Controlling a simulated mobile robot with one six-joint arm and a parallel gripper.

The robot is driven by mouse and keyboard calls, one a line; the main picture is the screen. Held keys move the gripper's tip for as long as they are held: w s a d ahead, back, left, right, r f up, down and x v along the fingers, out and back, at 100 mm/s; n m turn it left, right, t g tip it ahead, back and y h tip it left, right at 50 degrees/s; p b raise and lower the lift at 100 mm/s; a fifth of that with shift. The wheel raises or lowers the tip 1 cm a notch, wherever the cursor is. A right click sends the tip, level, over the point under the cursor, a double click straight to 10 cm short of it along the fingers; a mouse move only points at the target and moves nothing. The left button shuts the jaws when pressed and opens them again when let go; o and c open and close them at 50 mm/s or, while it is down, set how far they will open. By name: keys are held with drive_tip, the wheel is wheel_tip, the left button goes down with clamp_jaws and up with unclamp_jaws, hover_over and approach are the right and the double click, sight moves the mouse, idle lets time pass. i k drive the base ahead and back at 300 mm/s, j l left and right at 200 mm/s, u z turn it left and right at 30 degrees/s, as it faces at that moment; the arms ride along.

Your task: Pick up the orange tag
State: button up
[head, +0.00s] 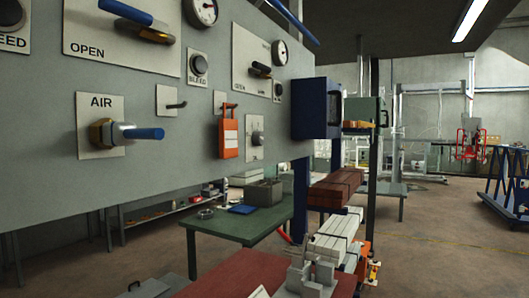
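Whether the loop goes around a hook is too small to tell. My gripper is not in the head view, so its state and its distance from the tag do not show.
Around the tag are a hook plate (168,101), a knob plate (256,138) and the blue-handled AIR valve (130,132). A blue box (317,108) juts out at the panel's right end. Below stand a green table (228,226) and a red-topped bench (232,274).

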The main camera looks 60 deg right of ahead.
sight(228, 128)
drive_tip(key=z, duration=1.4)
drive_tip(key=k+l, duration=0.05)
